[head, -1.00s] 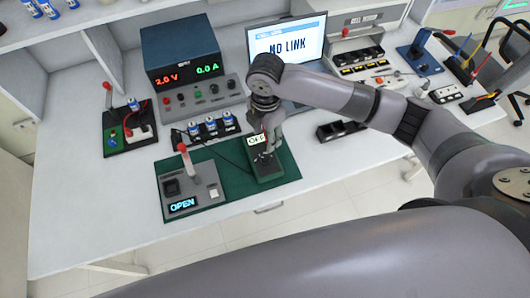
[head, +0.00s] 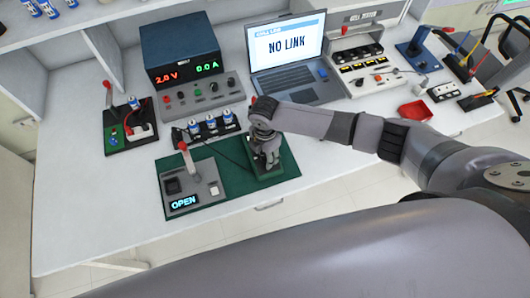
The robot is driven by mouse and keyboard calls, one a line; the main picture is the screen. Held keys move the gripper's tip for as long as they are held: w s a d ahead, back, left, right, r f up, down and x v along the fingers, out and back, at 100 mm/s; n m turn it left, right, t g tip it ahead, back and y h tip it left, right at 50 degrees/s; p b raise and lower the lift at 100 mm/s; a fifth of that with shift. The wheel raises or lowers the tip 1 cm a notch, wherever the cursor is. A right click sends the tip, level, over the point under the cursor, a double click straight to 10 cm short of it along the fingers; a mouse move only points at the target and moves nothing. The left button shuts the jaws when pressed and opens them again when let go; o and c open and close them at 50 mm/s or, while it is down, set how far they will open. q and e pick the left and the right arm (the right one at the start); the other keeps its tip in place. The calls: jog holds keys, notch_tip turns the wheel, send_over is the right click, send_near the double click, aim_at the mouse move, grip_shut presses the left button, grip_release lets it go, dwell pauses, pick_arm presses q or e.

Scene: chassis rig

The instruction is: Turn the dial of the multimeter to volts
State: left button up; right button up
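The multimeter (head: 271,175) lies on a green mat on the bench. Only its lower edge and sides show, because my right gripper and wrist cover its display and dial. My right gripper (head: 268,160) points down over the multimeter, with its fingers at or close to the dial area. I cannot tell whether the fingers touch the dial or how far apart they are. My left gripper is not in view.
Left of the multimeter is a switch box (head: 182,205) reading OPEN, with an upright red-handled lever. Behind stand a power supply (head: 181,52), several blue-white cells and a laptop (head: 285,60) reading NO LINK.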

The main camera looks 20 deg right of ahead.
jog(key=shift+c, duration=0.5)
grip_shut()
jog(key=m+p, duration=0.3)
jog(key=m, duration=0.1)
jog(key=shift+r, duration=0.2)
jog(key=shift+f+m+p, duration=0.15)
jog(key=shift+m+p, duration=1.2)
jog(key=shift+m, duration=0.95)
jog(key=shift+w, duration=0.1)
jog(key=shift+o, duration=0.5)
grip_release()
